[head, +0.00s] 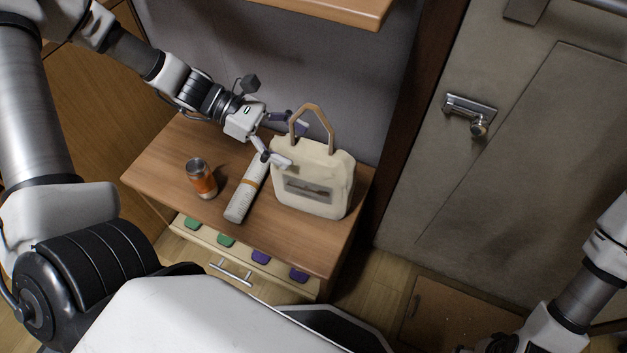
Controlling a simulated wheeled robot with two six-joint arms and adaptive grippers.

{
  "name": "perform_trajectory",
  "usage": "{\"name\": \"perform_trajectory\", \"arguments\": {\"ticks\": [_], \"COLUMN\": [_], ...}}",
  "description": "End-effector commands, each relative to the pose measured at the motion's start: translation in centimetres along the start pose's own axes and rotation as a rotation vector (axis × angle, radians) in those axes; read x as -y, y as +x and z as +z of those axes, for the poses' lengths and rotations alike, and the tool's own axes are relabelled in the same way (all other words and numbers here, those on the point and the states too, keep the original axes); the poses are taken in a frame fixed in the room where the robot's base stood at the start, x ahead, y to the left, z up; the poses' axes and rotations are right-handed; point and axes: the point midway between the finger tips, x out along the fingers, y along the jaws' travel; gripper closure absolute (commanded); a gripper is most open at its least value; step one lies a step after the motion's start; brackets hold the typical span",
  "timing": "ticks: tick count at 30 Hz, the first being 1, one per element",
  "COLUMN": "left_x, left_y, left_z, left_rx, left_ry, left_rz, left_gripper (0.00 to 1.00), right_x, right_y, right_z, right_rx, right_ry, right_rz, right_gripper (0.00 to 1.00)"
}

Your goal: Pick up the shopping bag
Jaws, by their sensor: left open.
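A cream shopping bag (313,172) stands upright on the small wooden table (225,215), with a dark printed label on its front. Its tan handle loop (315,107) sticks up from the top. My left gripper (292,143) is open at the bag's upper left side. One finger is in front of the bag's left edge and the other is behind, near the handle. I cannot tell whether the fingers touch the bag. Of my right arm, a part shows at the lower right; its gripper is out of view.
An orange and grey can (201,178) and a white cylinder with an orange band (246,191) are left of the bag, the cylinder under my left gripper. A drawer with a handle (231,271) is below. A wooden shelf (330,8) hangs above; a grey door (520,130) is right.

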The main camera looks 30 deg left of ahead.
Motion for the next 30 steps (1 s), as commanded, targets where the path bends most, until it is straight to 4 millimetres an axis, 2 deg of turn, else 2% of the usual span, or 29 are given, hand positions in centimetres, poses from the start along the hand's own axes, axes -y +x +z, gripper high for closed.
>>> {"name": "perform_trajectory", "arguments": {"ticks": [1,3,11,15,18,30], "left_x": [0.1,0.1,0.1,0.1,0.1,0.1], "left_y": [1.4,2.2,2.5,2.5,2.5,2.2], "left_z": [-0.9,-0.7,-0.1,-0.1,-0.2,0.4], "left_rx": [-0.004,-0.003,-0.001,-0.001,-0.002,-0.002], "left_ry": [0.0,0.001,0.001,0.001,0.001,0.002], "left_rz": [-0.006,-0.004,0.0,0.0,0.0,-0.001], "left_gripper": [0.17,0.17,0.17,0.67,1.0,1.0], "right_x": [0.0,0.0,0.0,0.0,0.0,0.0], "right_y": [1.8,2.3,2.0,2.0,2.0,1.6], "right_z": [0.0,0.0,0.0,0.0,0.0,0.0], "right_rx": [0.0,0.001,0.0,0.0,0.0,0.0], "right_ry": [0.0,0.0,0.0,0.0,0.0,0.0], "right_rz": [0.0,0.0,0.0,0.0,0.0,0.0], "right_gripper": [0.41,0.41,0.41,0.41,0.41,0.41]}}
